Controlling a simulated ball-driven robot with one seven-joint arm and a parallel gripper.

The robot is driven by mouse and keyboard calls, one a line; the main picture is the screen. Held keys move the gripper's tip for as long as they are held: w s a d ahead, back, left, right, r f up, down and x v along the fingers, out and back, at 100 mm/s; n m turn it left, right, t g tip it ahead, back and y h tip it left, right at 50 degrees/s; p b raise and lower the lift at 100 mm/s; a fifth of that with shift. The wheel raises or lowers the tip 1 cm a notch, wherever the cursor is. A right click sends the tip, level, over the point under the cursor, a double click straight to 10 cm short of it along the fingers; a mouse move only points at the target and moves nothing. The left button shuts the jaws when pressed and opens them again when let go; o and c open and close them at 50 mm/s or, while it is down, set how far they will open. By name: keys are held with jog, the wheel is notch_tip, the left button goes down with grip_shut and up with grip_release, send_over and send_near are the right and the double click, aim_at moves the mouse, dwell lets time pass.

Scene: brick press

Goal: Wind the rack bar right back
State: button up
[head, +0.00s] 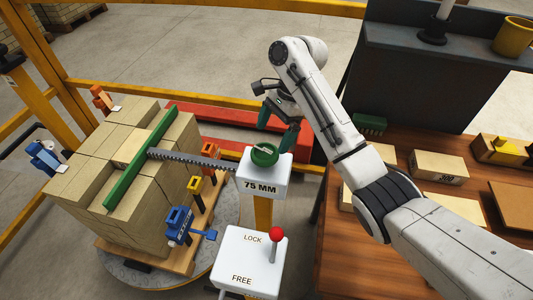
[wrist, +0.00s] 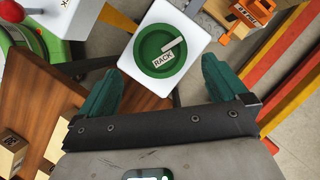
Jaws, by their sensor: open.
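The dark toothed rack bar (head: 190,159) runs from a white box (head: 265,187) marked 75 MM to a long green bar (head: 140,160) lying across the top of the brick stack. A round green knob (head: 264,154) sits on that box. The wrist view shows the knob (wrist: 150,62) with a RACK label and a white mark. My gripper (head: 277,125) is open and empty above the knob. In the wrist view its teal fingers (wrist: 160,68) point toward the knob from either side, apart from it. A red-balled lever (head: 277,234) leans toward LOCK on a LOCK/FREE panel.
The brick stack (head: 140,205) stands on a wooden pallet, with blue, yellow and orange clamps around it. A brown workbench (head: 370,255) with bricks is on the right. Yellow rails (head: 180,93) and a red beam (head: 215,118) lie behind.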

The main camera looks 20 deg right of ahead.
aim_at(265, 151)
jog(key=x, duration=0.6)
jog(key=c, duration=0.9)
jog(key=shift+o, duration=0.2)
jog(key=shift+r+n+p, duration=0.1)
jog(key=shift+n+p, duration=0.2)
